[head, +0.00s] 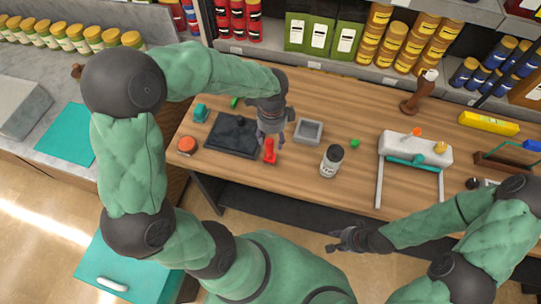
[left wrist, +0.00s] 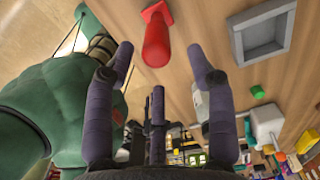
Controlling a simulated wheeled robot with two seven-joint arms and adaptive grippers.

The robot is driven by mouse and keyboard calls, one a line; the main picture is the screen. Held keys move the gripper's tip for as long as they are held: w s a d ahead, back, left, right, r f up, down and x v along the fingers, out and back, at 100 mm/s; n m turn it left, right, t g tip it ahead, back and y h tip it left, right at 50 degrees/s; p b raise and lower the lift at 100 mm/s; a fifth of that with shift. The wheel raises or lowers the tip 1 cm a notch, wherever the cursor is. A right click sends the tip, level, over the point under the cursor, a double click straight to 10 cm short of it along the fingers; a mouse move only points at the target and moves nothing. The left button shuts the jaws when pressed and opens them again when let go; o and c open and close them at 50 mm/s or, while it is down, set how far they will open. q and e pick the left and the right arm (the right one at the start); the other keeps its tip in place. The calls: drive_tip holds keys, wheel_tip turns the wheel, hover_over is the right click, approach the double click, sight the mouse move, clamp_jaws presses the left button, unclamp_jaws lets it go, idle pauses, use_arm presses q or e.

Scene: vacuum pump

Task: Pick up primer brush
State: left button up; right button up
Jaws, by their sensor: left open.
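A small red object (head: 269,151) with a rounded body and a flared end lies on the wooden workbench; I take it for the primer brush. The left wrist view shows it (left wrist: 157,36) just beyond my left fingertips, near the middle between them. My left gripper (head: 268,139) is open and empty, pointing down over the bench close to the red object. Whether the fingers touch it I cannot tell. My right gripper (head: 338,240) is in front of the bench, away from the red object; its opening is unclear.
A grey square tray (head: 296,132) sits right of the red object and a dark mat (head: 222,148) left. A white bottle with a dark lid (head: 329,165) stands nearer the front edge. A white-topped stand (head: 415,147) is further right. Stocked shelves line the back.

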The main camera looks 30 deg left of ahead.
sight(270, 146)
use_arm(q)
drive_tip(key=f, duration=0.3)
drive_tip(key=f+b, duration=0.1)
drive_tip(key=shift+s+a+f, duration=0.1)
drive_tip(key=shift+a+f, duration=0.3)
drive_tip(key=shift+f, duration=0.55)
clamp_jaws()
